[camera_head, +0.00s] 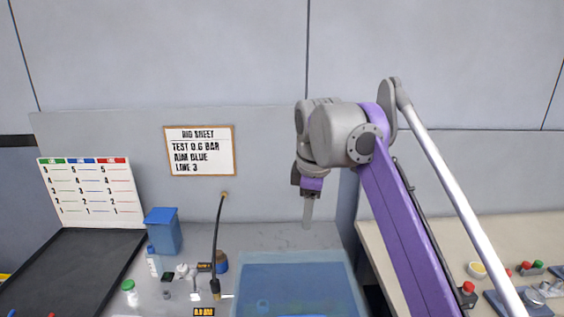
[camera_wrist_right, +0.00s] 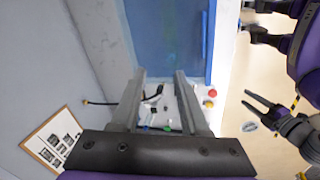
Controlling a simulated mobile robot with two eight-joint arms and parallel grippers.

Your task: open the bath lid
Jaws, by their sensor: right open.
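The bath is a translucent blue box at the lower middle of the head view, and its flat blue lid (camera_head: 297,285) appears to lie across the top. Its near part is cut off by the frame edge. The blue bath also shows at the top of the right wrist view (camera_wrist_right: 165,35). My right gripper (camera_head: 307,222) points down above the back edge of the bath, apart from it. In the right wrist view its two fingers (camera_wrist_right: 158,78) are spread with nothing between them. My left gripper (camera_wrist_right: 262,110) shows at the right of that view, fingers apart and empty.
A black hose (camera_head: 215,245) rises left of the bath, near several small bottles and fittings. A blue bin (camera_head: 163,231) and a dark tray (camera_head: 75,270) stand farther left. A bench (camera_head: 450,240) with red and green buttons is on the right. A sign (camera_head: 200,150) hangs behind.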

